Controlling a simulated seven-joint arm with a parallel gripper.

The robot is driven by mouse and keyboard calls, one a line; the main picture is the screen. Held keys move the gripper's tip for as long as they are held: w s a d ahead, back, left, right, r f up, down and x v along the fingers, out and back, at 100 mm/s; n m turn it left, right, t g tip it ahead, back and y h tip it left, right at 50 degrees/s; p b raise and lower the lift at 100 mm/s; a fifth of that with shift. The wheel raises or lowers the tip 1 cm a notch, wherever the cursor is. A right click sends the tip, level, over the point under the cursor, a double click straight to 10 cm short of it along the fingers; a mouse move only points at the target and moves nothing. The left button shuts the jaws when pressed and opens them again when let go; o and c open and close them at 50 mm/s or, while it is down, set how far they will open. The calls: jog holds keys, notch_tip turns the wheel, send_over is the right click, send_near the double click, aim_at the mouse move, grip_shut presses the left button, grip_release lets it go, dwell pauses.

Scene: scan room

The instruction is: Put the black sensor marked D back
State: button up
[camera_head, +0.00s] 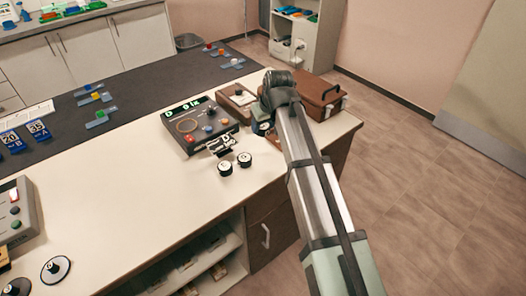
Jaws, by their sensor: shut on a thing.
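My arm reaches in from the lower right and bends down over the table's right part. My gripper (262,127) is partly hidden by the arm, low over the tabletop to the right of the grey console. It is shut on a small dark thing; its mark cannot be read. Two short black round pieces with white tops, a left one (225,168) and a right one (244,160), stand on the table, their letters too small to read. A small black rack with white labels (222,145) is just behind them, at the console's front edge. Which piece is D I cannot tell.
The grey console (205,125) has a green-lit display and coloured buttons. A brown case (318,95) and a brown box (236,98) stand at the table's back right. Blue number cards (38,130) and another console (14,215) are left. The white tabletop (120,185) is clear in the middle.

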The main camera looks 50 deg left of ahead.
jog(key=shift+f, duration=4.85)
jog(key=shift+f, duration=0.1)
jog(key=o, duration=1.2)
jog(key=v, duration=1.2)
jog(key=shift+a, duration=0.1)
